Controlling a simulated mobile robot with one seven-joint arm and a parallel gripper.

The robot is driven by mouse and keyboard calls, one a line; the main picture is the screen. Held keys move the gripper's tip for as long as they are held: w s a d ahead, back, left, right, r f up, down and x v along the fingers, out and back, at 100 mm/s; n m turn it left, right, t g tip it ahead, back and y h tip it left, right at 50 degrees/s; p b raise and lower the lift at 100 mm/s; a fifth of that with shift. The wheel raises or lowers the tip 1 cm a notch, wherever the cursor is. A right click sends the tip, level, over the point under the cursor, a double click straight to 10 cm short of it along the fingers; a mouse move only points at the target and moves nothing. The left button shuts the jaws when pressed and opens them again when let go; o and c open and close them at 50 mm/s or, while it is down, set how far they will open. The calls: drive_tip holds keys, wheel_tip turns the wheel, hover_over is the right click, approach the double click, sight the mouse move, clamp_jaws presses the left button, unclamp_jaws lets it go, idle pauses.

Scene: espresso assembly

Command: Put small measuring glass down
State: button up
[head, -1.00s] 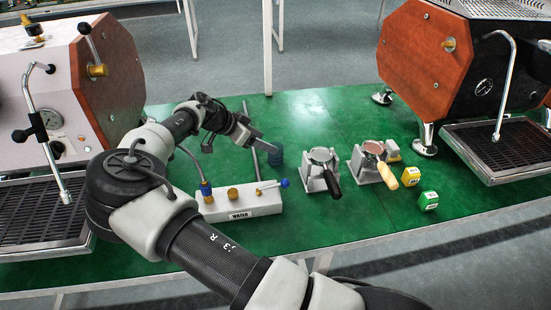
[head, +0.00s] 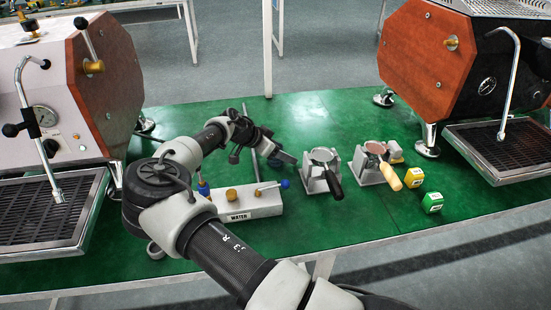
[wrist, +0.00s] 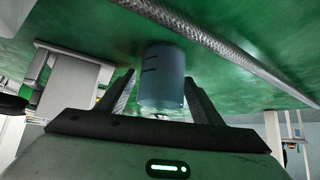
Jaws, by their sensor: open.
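The small measuring glass (wrist: 162,80) is a bluish, see-through cylinder with dark marks on its side. In the wrist view it is between the two fingers of my gripper (wrist: 159,76), with a gap visible on each side. Its far end appears to meet the green table. My gripper is open around it. In the head view my gripper (head: 284,157) is low over the table, behind the water box and left of the portafilter stands. It mostly hides the glass there.
A white water box (head: 250,205) with knobs is in front of my gripper. A portafilter stand (head: 312,183) is close on the right. A metal rod (wrist: 220,45) lies beside the glass. Espresso machines (head: 430,60) flank the table. The green table (head: 310,110) behind is clear.

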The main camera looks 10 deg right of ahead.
drive_tip(key=c, duration=1.2)
